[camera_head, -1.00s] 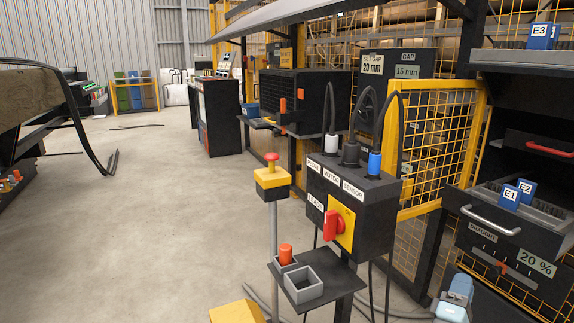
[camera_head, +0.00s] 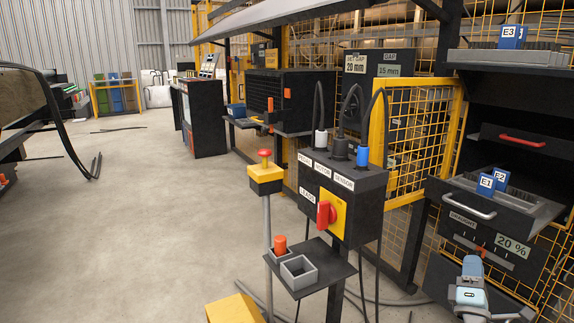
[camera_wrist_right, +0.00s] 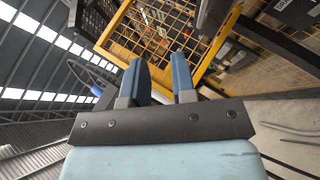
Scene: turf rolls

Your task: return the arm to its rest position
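My right gripper (camera_head: 472,264) shows low at the right of the head view, light blue, in front of the black cabinet with the draught dial. In the right wrist view its two blue-grey fingers (camera_wrist_right: 158,66) stand apart with nothing between them. The gripper is open and holds nothing. Whether it touches the cabinet front cannot be told from the head view. My left gripper is in neither view.
A black control box (camera_head: 367,191) with a red switch (camera_head: 326,213) stands in the middle, beside a yellow emergency-stop post (camera_head: 265,180). A drawer (camera_head: 505,217) with blue tags E1 and E2 juts out above my right gripper. Open floor (camera_head: 150,220) lies to the left.

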